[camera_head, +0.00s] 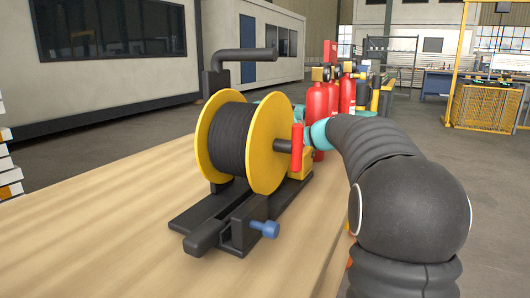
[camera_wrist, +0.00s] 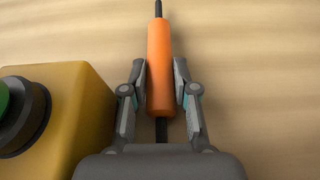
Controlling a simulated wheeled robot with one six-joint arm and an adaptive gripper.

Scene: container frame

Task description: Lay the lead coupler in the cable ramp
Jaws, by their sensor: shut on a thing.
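The lead coupler (camera_wrist: 160,75) is an orange cylinder in the wrist view, with black cable (camera_wrist: 158,8) running out of its far end and a dark length at its near end. My gripper (camera_wrist: 161,88) has a finger on each side of the coupler and is shut on it. The wooden surface shows below the coupler; the height above it is hard to tell. I cannot make out the cable ramp in either view.
A cable reel (camera_head: 282,150) with yellow flanges and black cable stands on the wooden table (camera_head: 110,235). A yellow box (camera_wrist: 78,105) with a dark and green round fitting stands close left of my gripper. Red extinguishers (camera_head: 318,110) stand behind the reel. The table's front left is clear.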

